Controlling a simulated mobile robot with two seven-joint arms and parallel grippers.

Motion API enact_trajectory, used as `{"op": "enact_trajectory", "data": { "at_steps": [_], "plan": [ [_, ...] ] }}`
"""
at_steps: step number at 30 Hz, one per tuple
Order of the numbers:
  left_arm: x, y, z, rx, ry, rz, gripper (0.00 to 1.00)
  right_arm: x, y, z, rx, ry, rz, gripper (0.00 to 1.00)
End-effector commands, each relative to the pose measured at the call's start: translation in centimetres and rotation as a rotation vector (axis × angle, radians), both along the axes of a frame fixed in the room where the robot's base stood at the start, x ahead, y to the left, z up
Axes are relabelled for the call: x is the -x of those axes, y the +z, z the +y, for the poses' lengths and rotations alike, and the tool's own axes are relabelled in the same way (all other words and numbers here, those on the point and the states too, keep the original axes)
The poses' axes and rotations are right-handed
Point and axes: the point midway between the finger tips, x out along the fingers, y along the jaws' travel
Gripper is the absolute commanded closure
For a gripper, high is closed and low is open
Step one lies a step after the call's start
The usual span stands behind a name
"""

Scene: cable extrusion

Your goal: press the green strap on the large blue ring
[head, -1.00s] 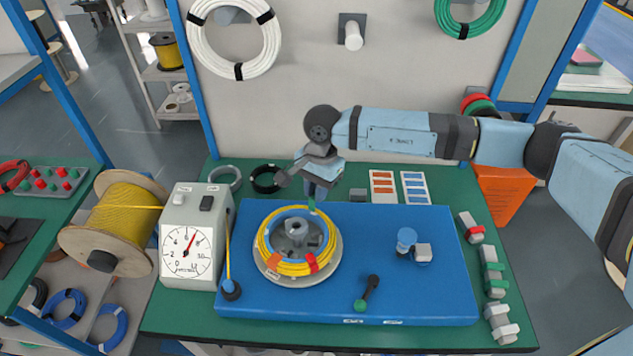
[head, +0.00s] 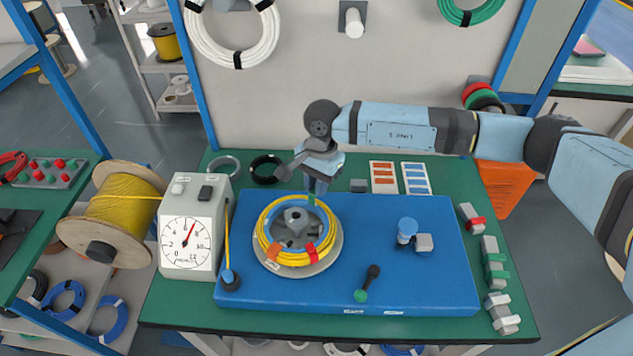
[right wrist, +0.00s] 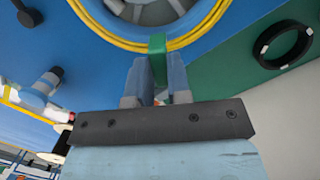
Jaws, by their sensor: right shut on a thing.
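The large blue ring (head: 289,203) lies on a round grey turntable (head: 333,253), with yellow cable (head: 262,243) coiled along it. A red strap (head: 310,248) and an orange strap (head: 273,250) sit across the coil at the front. My right gripper (head: 313,195) points down at the coil's far edge, shut on the green strap (head: 312,200). In the right wrist view the green strap (right wrist: 157,44) stands between the fingertips and overlaps the yellow cable. Whether it touches the ring is unclear. My left gripper is out of view.
A gauge box (head: 187,235) and a yellow cable spool (head: 125,215) stand left. Several strap holders (head: 493,262) line the right edge.

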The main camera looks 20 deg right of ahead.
Motion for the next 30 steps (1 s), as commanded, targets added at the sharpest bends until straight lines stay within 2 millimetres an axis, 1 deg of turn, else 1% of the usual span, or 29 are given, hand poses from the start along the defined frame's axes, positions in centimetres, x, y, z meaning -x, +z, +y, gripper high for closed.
{"op": "enact_trajectory", "data": {
  "at_steps": [1, 13, 30],
  "plan": [
    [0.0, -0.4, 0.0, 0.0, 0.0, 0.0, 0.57, 0.0, -0.4, 0.0, 0.0, 0.0, 0.0, 0.95],
    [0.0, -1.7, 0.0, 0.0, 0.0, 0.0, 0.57, 0.0, -2.0, 0.0, 0.0, 0.0, 0.0, 0.95],
    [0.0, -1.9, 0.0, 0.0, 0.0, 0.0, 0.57, 0.0, -2.2, 0.0, 0.0, 0.0, 0.0, 0.95]
  ]
}}
